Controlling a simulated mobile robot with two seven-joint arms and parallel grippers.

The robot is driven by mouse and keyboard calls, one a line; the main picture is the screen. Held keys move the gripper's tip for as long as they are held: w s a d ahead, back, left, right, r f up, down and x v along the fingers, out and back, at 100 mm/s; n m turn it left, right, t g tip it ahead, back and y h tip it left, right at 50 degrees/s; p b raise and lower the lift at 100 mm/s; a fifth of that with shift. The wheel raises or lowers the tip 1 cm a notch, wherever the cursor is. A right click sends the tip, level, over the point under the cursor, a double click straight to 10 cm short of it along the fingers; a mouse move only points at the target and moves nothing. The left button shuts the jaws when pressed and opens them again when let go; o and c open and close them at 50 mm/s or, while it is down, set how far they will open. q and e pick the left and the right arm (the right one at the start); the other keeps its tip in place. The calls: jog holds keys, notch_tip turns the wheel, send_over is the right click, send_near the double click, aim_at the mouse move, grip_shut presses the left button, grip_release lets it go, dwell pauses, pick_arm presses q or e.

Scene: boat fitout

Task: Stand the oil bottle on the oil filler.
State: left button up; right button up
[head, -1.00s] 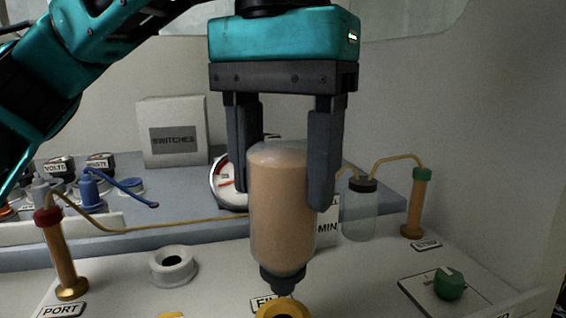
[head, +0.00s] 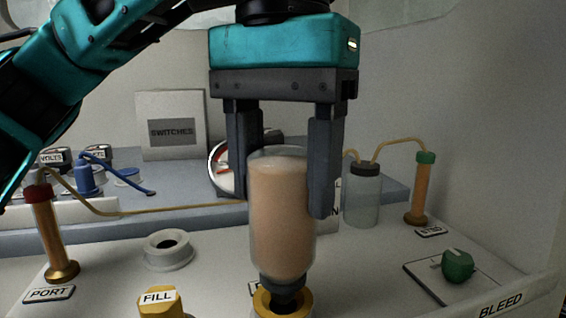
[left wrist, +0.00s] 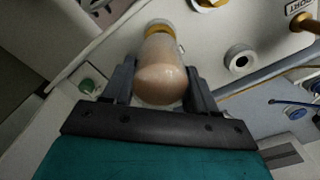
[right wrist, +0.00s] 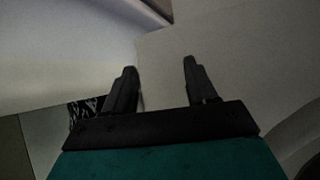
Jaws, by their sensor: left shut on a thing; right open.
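The oil bottle (head: 281,215) is clear with tan oil inside and is upside down, its dark neck pointing down. My left gripper (head: 285,200) is shut on it from above, one finger on each side. The neck is at the opening of the yellow ring-shaped oil filler (head: 283,305); how deep it sits is hard to tell. In the left wrist view the bottle (left wrist: 160,75) lies between the fingers, with the yellow filler (left wrist: 158,24) at its far end. My right gripper (right wrist: 160,78) is open and empty, seen only in the right wrist view.
A yellow cap labelled FILL (head: 160,301) and a white ring (head: 168,250) stand left of the filler. Amber tubes stand at left (head: 50,235) and right (head: 420,190). A clear jar (head: 362,195) is behind right. A green knob (head: 457,265) is at right.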

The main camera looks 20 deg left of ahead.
pick_arm(q)
jog(key=shift+f, duration=0.6)
jog(key=shift+f+b, duration=0.4)
jog(key=shift+f, duration=0.05)
jog(key=o, duration=1.3)
notch_tip(320, 180, up, 12)
jog(key=p, duration=0.6)
jog(key=shift+f, duration=0.2)
jog(key=shift+r, duration=0.6)
